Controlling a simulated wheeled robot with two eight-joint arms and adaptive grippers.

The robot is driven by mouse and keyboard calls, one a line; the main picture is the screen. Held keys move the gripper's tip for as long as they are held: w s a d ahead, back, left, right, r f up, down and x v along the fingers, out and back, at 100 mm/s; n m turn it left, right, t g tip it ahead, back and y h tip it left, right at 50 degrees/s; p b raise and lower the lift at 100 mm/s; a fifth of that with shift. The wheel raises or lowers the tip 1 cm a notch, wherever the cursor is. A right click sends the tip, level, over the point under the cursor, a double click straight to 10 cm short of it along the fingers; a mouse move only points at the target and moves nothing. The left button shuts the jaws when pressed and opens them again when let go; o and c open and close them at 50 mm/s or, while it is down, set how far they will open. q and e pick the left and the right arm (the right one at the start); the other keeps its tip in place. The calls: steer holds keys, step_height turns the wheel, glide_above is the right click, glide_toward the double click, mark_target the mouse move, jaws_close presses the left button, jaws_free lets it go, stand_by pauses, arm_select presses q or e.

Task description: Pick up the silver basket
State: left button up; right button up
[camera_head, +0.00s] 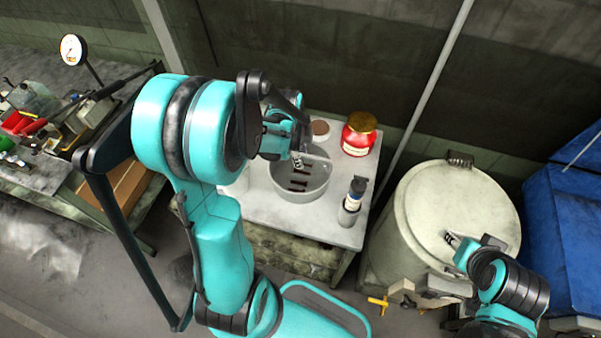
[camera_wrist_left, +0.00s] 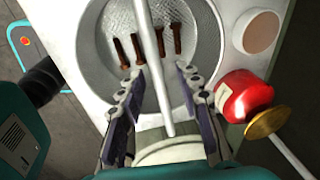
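The silver basket (camera_head: 314,187) stands on the small table, with several rusty brown bolts lying in it. It also shows in the left wrist view (camera_wrist_left: 201,45), where a pale handle bar (camera_wrist_left: 153,45) crosses over it. My left gripper (camera_head: 299,160) is over the basket. In the left wrist view its fingers (camera_wrist_left: 161,75) are spread open on either side of the bar; I cannot tell whether they touch it. My right gripper (camera_head: 450,239) is at the lower right, over or by the pale drum; its fingers are too small to judge.
A red jar with a gold lid (camera_head: 359,134), a round brown-topped container (camera_head: 320,128) and a dark-capped bottle (camera_head: 352,198) share the table (camera_head: 265,213). The large pale drum (camera_head: 420,215) stands to the right. A cluttered workbench (camera_head: 40,178) is at left.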

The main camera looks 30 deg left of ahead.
arm_select(q)
jaws_close()
steer(key=shift+r, duration=0.1)
stand_by(0.3)
